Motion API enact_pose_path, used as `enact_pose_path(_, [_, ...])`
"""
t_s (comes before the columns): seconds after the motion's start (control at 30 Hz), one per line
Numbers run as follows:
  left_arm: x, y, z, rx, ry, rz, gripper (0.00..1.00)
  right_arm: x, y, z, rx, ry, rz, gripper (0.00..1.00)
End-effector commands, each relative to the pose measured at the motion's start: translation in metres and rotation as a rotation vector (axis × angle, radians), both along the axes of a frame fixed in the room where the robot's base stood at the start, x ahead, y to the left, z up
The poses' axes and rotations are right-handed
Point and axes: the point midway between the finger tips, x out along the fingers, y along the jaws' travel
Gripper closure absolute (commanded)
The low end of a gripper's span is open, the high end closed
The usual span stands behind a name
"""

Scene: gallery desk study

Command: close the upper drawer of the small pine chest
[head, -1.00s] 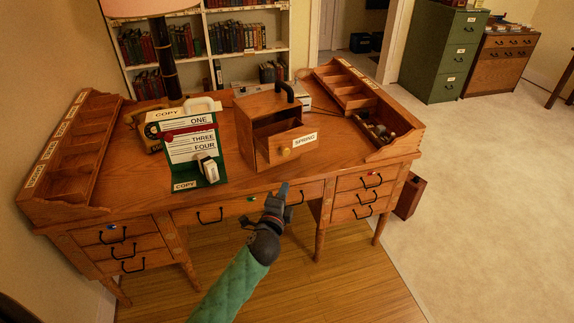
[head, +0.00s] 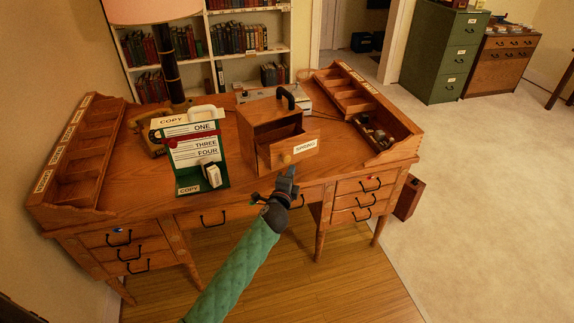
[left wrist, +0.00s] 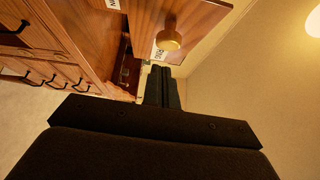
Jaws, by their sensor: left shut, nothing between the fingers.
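The small pine chest (head: 257,128) stands on the desk with a dark handle on top. Its drawer with the SPRING label (head: 305,147) and a round brass knob (head: 286,158) is pulled out towards me. The dark cavity shows above and behind its front. In the left wrist view the knob (left wrist: 168,39) and the underside of that drawer front are close, with another label further back on the chest. My left gripper (head: 288,171) is shut and empty, just below and in front of the drawer front. I cannot tell if it touches. My right gripper is out of view.
Pigeonhole racks (head: 85,165) line both desk ends. Bare desk top (head: 345,150) lies to the right of the chest.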

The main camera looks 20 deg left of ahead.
Motion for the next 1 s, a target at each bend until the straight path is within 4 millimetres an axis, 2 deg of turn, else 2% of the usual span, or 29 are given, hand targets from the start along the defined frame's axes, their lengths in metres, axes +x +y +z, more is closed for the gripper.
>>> enact_pose_path(0.3, [0.015, 0.016, 0.003, -0.001, -0.001, -0.001, 1.0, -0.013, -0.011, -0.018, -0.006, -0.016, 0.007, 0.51])
enact_pose_path(0.8, [0.018, 0.02, 0.001, -0.001, -0.001, -0.001, 1.0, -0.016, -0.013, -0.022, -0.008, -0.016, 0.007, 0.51])
enact_pose_path(0.87, [0.023, 0.025, 0.001, 0.0, -0.002, -0.001, 1.0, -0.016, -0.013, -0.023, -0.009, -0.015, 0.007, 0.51])
enact_pose_path(1.0, [0.045, 0.05, 0.002, 0.003, -0.003, 0.0, 1.0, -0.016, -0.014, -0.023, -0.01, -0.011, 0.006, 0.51])
